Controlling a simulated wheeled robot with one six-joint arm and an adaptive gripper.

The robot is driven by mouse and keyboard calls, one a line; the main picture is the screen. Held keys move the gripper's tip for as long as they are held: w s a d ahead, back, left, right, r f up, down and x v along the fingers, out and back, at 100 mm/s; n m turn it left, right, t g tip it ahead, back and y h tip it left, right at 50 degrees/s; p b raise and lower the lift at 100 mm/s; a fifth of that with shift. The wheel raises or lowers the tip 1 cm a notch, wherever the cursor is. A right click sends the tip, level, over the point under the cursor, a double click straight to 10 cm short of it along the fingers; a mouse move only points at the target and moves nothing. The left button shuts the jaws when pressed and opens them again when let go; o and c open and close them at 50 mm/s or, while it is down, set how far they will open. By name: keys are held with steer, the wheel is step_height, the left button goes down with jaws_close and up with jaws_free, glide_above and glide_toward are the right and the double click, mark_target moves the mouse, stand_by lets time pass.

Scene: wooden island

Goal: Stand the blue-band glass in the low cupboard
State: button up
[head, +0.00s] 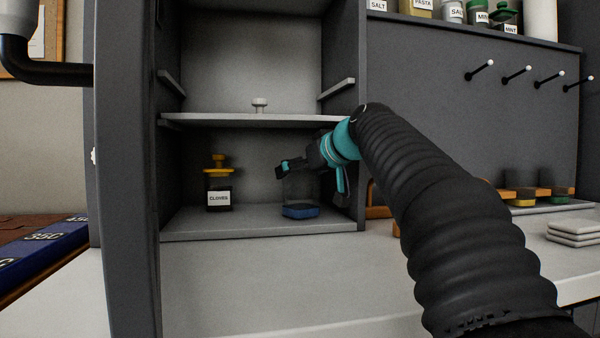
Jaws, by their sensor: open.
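The blue-band glass (300,211) stands upright on the floor of the cupboard's lower compartment (245,229), toward the right side. Its clear upper part is faint, and its blue band shows near the bottom. My gripper (308,178) reaches into the compartment from the right. It is open, with its fingers at the upper part of the glass. I cannot tell whether a finger touches the glass.
A jar labelled cloves with a yellow top (218,190) stands at the left of the same compartment. The cupboard's right wall (346,60) is close to my arm.

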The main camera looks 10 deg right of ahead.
steer(key=v, duration=0.7)
steer(key=shift+s+r, duration=0.15)
steer(key=shift+s, duration=0.05)
